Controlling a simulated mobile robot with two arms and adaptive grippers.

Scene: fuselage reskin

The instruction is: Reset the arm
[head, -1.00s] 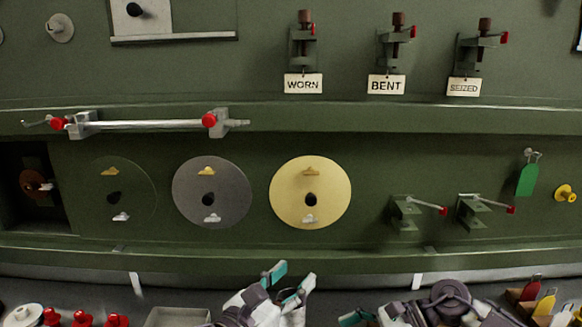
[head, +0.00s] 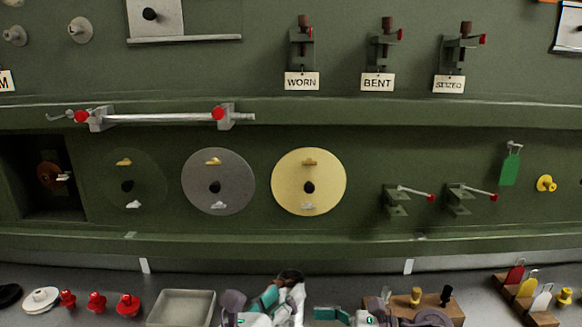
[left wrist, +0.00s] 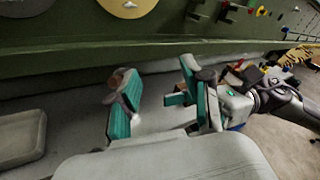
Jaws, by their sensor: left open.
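My left gripper (head: 274,299) is at the bottom middle of the head view, above the grey bench. It is open, with teal finger pads, and no object shows between them. In the left wrist view the same gripper (left wrist: 157,99) shows its fingers spread apart over the bench. My right gripper (head: 338,315) is at the bottom edge of the head view, just right of the left one. A teal pad shows, but its opening is cut off or hidden.
A shallow grey tray (head: 181,293) and several red knobs (head: 97,301) lie on the bench left of my grippers. A wooden block with pegs (head: 440,303) stands behind my right arm. A rack with coloured tags (head: 524,296) is farther right. The green wall panel (head: 300,245) rises behind.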

